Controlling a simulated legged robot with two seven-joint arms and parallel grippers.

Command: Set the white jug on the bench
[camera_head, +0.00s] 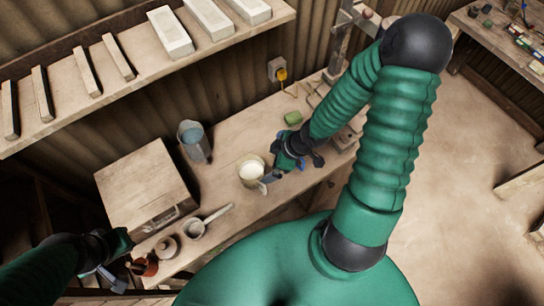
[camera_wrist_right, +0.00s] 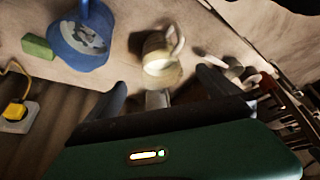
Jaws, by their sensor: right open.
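The white jug (camera_head: 251,171) stands upright on the bench (camera_head: 229,198), with pale contents showing at its open top. In the right wrist view the jug (camera_wrist_right: 158,58) lies ahead of the fingers, its handle on the upper right side. My right gripper (camera_head: 278,172) is beside the jug on its right in the head view. The right wrist view shows its two dark fingers (camera_wrist_right: 162,88) spread apart, with the jug beyond them and not gripped. My left gripper (camera_head: 117,280) is low at the left, near the bench's end; its jaws are too unclear to read.
A wooden box (camera_head: 146,187), a ladle (camera_head: 207,222), a small lidded pot (camera_head: 166,247) and a red-brown pot (camera_head: 146,266) are at left. A green block (camera_head: 293,118) and a blue vessel (camera_wrist_right: 82,48) are near my right gripper.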

